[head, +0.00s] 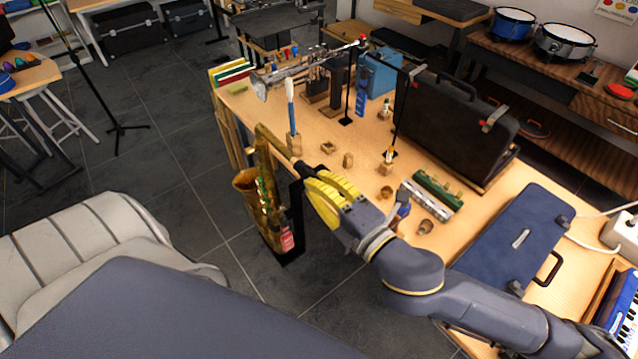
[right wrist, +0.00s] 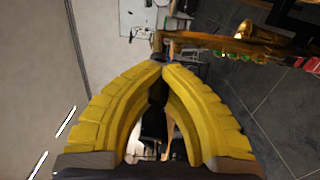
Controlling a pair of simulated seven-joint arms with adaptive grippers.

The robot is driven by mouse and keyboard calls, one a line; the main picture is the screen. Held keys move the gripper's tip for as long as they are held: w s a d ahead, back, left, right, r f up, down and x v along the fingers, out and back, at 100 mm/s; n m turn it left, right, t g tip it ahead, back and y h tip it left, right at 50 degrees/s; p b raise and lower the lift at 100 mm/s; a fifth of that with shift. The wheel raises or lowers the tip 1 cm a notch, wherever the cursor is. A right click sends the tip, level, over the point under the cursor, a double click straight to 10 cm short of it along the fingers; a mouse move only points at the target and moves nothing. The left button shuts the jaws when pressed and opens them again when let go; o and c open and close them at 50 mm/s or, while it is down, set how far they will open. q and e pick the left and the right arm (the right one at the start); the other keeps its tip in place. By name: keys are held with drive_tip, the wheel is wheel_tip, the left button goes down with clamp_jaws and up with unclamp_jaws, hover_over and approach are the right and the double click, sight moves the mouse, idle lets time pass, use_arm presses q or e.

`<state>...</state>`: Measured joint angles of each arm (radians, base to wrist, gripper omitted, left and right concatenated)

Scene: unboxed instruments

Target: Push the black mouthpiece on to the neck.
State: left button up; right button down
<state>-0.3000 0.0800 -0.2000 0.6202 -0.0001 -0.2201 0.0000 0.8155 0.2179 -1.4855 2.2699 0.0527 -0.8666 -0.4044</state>
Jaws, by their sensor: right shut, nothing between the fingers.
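The brass saxophone (head: 264,205) stands upright in a dark stand by the table's left edge. Its curved neck (head: 268,138) slopes down to the right, toward my right gripper. A small black piece, apparently the mouthpiece (head: 302,168), shows at the neck's low end, right at my fingertips; how far it sits on the neck I cannot tell. My right gripper (head: 310,178) has yellow fingers, shut and empty. In the right wrist view its fingertips (right wrist: 162,66) meet just below the neck's end, and the neck (right wrist: 205,38) runs right. My left gripper is not in view.
The wooden table (head: 310,220) holds small wooden blocks, a harmonica-like silver piece (head: 428,200), a dark upright case (head: 455,125) and a blue case (head: 515,235). A silver trumpet (head: 300,72) sits on a stand at the back. Open floor lies left of the saxophone.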

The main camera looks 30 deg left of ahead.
drive_tip(key=shift+w+a, duration=0.15)
drive_tip(key=shift+a, duration=0.35)
idle(0.7)
drive_tip(key=c, duration=2.2)
unclamp_jaws()
drive_tip(key=c, duration=1.2)
unclamp_jaws()
drive_tip(key=shift+c, duration=0.2)
drive_tip(key=v, duration=0.6)
drive_tip(key=shift+w, duration=0.1)
